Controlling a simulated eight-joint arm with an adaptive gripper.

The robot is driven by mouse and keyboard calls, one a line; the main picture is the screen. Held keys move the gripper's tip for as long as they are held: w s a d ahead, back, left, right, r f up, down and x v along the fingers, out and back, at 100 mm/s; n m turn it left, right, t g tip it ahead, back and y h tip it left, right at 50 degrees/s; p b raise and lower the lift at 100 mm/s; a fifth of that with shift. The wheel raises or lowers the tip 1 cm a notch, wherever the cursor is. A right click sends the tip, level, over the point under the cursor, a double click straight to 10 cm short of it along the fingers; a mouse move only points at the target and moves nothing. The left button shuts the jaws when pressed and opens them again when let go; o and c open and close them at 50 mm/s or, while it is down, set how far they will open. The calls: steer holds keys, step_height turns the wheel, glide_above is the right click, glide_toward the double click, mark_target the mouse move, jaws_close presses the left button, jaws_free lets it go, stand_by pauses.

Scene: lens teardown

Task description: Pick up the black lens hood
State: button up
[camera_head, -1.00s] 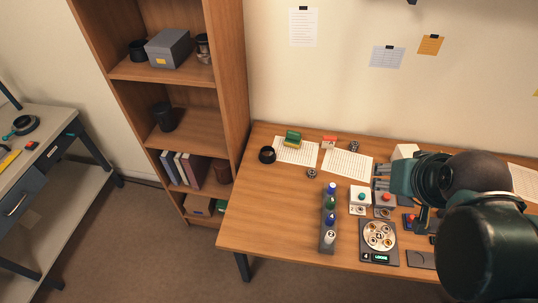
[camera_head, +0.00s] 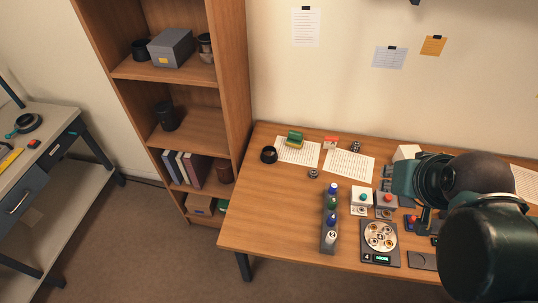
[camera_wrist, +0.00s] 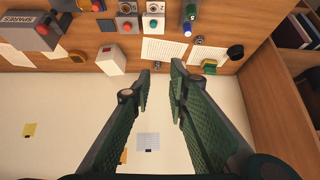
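A short black open ring (camera_head: 269,154), which looks like the lens hood, stands on the wooden table (camera_head: 285,227) near its back left corner. It also shows in the wrist view as a dark round shape (camera_wrist: 235,51) at the upper right. My gripper (camera_head: 387,178) is over the right part of the table, well to the right of the ring and apart from it. In the wrist view my gripper (camera_wrist: 160,80) has its two green fingers apart, with nothing between them.
A rack of small bottles (camera_head: 329,240), a round parts dial (camera_head: 380,238) and button boxes (camera_head: 362,200) stand between. A green-and-yellow block (camera_head: 294,138) and paper sheet (camera_head: 298,154) lie beside the ring. A bookcase (camera_head: 232,85) stands left, holding other black cylinders (camera_head: 166,117).

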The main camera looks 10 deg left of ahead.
steer(key=w+a+f+m+g+b, duration=0.15)
steer(key=w+a+m, duration=0.25)
steer(key=w+a, duration=0.5)
steer(key=w+a+f+m+g, duration=0.2)
steer(key=w+a+m, duration=0.35)
steer(key=w, duration=0.65)
steer(key=w+a+f+m+g+b, duration=0.1)
steer(key=w+a+f+m, duration=0.3)
steer(key=a+f, duration=0.7)
steer(key=w+a+f+m+g+h, duration=0.1)
steer(key=w+a+f+m, duration=0.2)
steer(key=w+a+f, duration=0.4)
steer(key=a+f, duration=0.5)
steer(key=shift+w+a+m+b, duration=0.3)
steer(key=shift+w+m+b, duration=0.05)
steer(key=shift+f, duration=0.1)
steer(key=shift+w+d+f, duration=0.1)
steer(key=shift+f, duration=0.5)
steer(key=shift+w+d+f, duration=0.1)
steer(key=shift+f, duration=0.5)
